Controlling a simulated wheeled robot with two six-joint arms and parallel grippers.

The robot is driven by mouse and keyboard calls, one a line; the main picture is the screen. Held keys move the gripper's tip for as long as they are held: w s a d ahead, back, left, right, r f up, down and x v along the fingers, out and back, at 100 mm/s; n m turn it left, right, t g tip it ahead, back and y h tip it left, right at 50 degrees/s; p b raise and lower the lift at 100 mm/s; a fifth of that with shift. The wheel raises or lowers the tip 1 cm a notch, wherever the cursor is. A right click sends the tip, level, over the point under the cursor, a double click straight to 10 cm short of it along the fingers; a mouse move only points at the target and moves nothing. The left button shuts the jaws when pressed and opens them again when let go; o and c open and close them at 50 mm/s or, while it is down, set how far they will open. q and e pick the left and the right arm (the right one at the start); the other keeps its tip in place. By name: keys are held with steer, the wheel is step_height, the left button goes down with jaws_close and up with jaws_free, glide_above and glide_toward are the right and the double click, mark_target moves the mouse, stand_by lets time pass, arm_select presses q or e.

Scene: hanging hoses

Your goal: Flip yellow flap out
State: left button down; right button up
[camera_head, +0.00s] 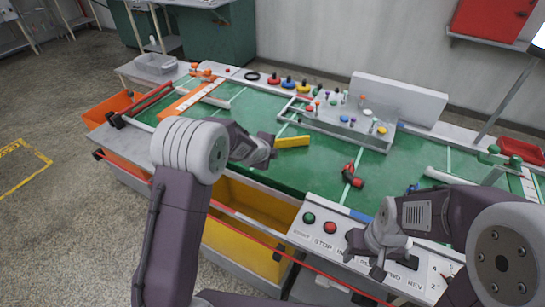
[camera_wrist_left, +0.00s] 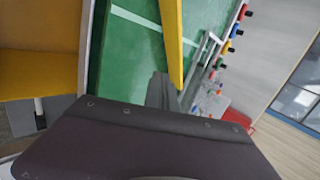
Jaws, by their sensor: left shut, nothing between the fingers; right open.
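The yellow flap (camera_head: 293,141) is a narrow yellow bar over the green tabletop, left of the grey panel with knobs. In the left wrist view the flap (camera_wrist_left: 172,40) runs down from the top edge towards my fingers. My left gripper (camera_head: 273,143) is shut and empty, its tip right beside the flap's left end. In the left wrist view the gripper (camera_wrist_left: 164,92) shows grey fingers close to the flap; I cannot tell whether they touch. My right gripper (camera_head: 365,257) is open and empty, over the front edge near the button panel.
A grey panel with coloured knobs (camera_head: 346,126) stands behind the flap. A red and black object (camera_head: 352,176) lies on the green surface to its right. A front panel has green and red buttons (camera_head: 329,227). A yellow bin (camera_head: 250,215) sits below the front edge.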

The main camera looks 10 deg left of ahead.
steer(key=shift+s+f, duration=0.1)
steer(key=shift+s, duration=0.1)
arm_select(q)
steer(key=shift+s+d+r, duration=0.15)
steer(key=shift+s+r, duration=0.4)
steer(key=shift+s, duration=0.05)
steer(key=shift+s+d+r, duration=0.15)
steer(key=shift+s+r, duration=0.35)
steer(key=shift+s, duration=0.05)
arm_select(e)
steer(key=shift+s, duration=0.1)
